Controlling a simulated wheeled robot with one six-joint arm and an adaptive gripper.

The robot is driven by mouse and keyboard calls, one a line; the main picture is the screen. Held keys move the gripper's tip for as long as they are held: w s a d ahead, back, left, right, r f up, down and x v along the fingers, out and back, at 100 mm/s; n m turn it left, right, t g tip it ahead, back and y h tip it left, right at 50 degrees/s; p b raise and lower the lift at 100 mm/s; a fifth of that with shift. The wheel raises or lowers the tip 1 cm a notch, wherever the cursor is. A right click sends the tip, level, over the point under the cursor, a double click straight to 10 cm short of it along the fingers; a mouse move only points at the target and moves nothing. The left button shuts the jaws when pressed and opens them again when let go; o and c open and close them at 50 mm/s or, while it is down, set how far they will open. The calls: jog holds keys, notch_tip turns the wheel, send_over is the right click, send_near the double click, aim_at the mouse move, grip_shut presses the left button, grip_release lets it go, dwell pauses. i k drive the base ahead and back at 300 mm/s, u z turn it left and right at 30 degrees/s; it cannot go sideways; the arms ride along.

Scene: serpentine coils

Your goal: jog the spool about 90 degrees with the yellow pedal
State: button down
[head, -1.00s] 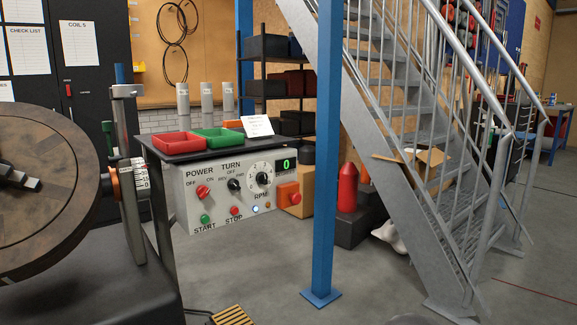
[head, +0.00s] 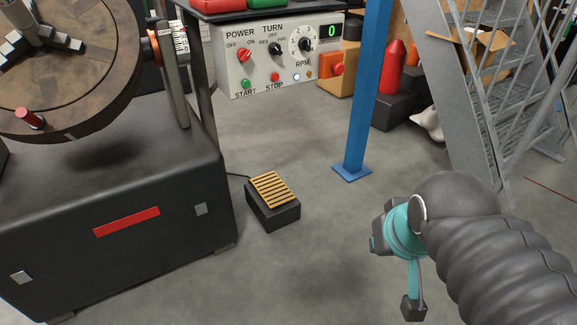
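The spool is the large round brown disc (head: 100,95) at the upper left in the head view, tilted, with grey jaws at its middle and a red peg (head: 29,118) near its lower edge. It is mounted above a black machine base. The yellow pedal (head: 274,188) has a slatted yellow top on a black block. It stands on the floor right of the base, with a cable at its back. My arm shows at the lower right, and the dark end of my gripper (head: 413,307) hangs there, right of the pedal and clear of it. Its fingers cannot be made out.
The black machine base (head: 120,250) fills the lower left. A control panel (head: 285,55) with knobs and a green "0" readout stands behind the pedal. A blue post (head: 365,100) and metal stairs (head: 490,120) stand at the right. The floor around the pedal is clear.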

aim_at(273, 190)
jog(key=k, duration=0.65)
jog(key=u, duration=0.45)
jog(key=i, duration=0.5)
jog(key=u, duration=0.55)
jog(key=i, duration=1.3)
jog(key=z, duration=0.7)
